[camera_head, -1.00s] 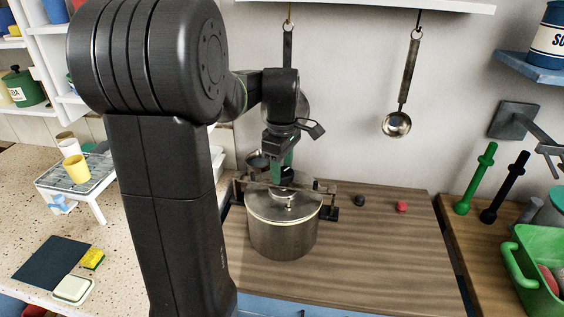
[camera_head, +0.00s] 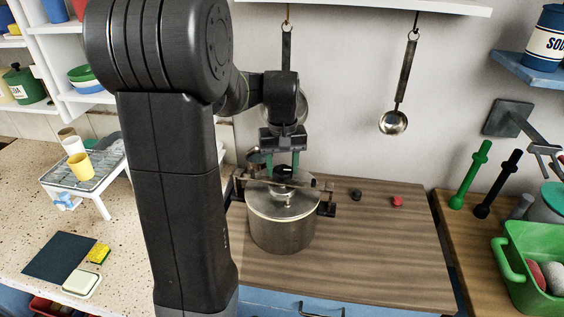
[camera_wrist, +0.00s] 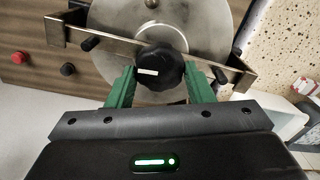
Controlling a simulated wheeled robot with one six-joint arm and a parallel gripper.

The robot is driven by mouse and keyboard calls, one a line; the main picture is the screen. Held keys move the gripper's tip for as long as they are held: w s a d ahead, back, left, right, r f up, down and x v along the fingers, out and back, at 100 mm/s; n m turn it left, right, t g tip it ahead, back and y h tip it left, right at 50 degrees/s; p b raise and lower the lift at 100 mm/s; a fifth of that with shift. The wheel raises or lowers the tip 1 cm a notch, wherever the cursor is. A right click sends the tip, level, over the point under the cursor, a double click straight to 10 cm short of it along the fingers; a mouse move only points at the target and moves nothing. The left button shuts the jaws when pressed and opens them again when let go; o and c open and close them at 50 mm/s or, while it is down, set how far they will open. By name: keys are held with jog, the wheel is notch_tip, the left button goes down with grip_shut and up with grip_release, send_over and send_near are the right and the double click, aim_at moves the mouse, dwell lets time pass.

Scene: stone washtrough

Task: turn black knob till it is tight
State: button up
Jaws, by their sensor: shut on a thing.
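The black knob (camera_wrist: 160,70) with a pale mark on its top sits over the steel pot's lid. In the wrist view it is between the two green fingers of my gripper (camera_wrist: 160,84), which are shut on it from both sides. In the head view my gripper (camera_head: 283,160) points down onto the black knob (camera_head: 284,173). The steel pot (camera_head: 282,232) stands on the wooden worktop under a metal crossbar (camera_head: 262,183). The crossbar also runs across the lid in the wrist view (camera_wrist: 108,38).
A small black knob (camera_head: 356,194) and a red knob (camera_head: 397,201) lie on the worktop (camera_head: 370,250) right of the pot. A ladle (camera_head: 394,120) hangs on the wall. A green basin (camera_head: 512,262) stands far right. The worktop's front right is clear.

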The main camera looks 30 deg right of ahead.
jog(key=m+p, duration=0.1)
jog(key=m, duration=0.4)
jog(key=shift+d+m, duration=0.1)
jog(key=shift+m, duration=0.2)
jog(key=m, duration=0.4)
jog(key=shift+s+p, duration=0.15)
jog(key=shift+p, duration=0.2)
jog(key=m, duration=0.9)
jog(key=shift+s+m+p, duration=0.15)
jog(key=shift+m+p, duration=0.15)
jog(key=shift+p, duration=0.1)
jog(key=m, duration=0.9)
jog(key=shift+s, duration=0.1)
jog(key=m, duration=0.4)
jog(key=shift+a+m, duration=0.2)
jog(key=shift+m, duration=0.1)
jog(key=shift+m+p, duration=0.55)
jog(key=shift+m, duration=1.65)
